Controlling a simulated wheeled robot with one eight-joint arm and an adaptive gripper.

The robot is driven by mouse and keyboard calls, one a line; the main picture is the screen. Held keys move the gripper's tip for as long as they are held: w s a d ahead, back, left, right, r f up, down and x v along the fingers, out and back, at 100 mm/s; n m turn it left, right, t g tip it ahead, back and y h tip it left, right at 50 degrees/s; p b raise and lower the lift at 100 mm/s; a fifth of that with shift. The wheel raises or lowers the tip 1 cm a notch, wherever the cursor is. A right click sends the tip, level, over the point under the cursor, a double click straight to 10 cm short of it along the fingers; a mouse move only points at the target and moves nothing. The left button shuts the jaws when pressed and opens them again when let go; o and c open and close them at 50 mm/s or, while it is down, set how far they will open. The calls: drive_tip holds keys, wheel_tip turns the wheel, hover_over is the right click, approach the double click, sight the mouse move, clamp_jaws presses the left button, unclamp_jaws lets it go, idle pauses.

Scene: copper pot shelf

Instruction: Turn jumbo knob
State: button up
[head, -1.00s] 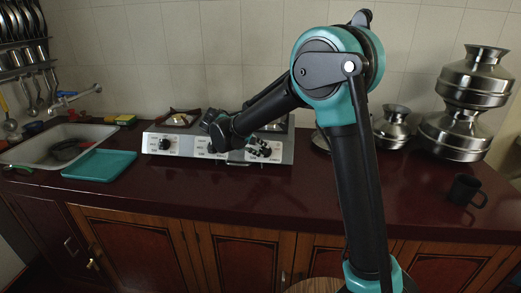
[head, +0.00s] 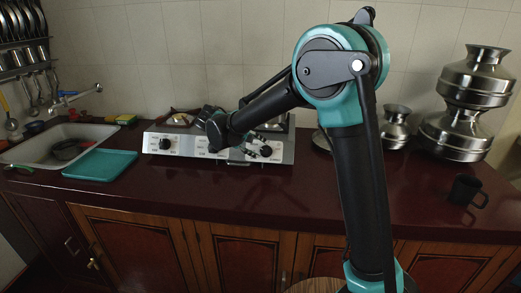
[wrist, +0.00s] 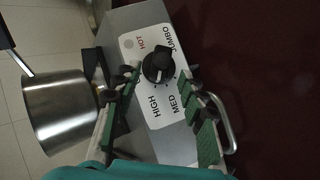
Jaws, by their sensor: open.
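The jumbo knob is a black round knob (wrist: 158,66) on a white label plate reading HOT, JUMBO, MED and HIGH in the wrist view. It sits on the front of a silver stove (head: 190,153); a dark knob (head: 266,151) shows at the stove's right end in the head view. My gripper (wrist: 160,84) is open, with one green-padded finger on each side of the knob's near side. The knob appears between or just beyond the fingertips; I cannot tell whether they touch it. In the head view my wrist partly hides the stove's middle.
A metal pot (wrist: 58,108) stands close to my left finger in the wrist view. A curved metal handle (wrist: 229,120) is near the right finger. A teal tray (head: 100,165) and sink are at left; a dark mug (head: 466,190) and metal pots (head: 455,135) are at right.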

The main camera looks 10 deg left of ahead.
drive_tip(key=v, duration=1)
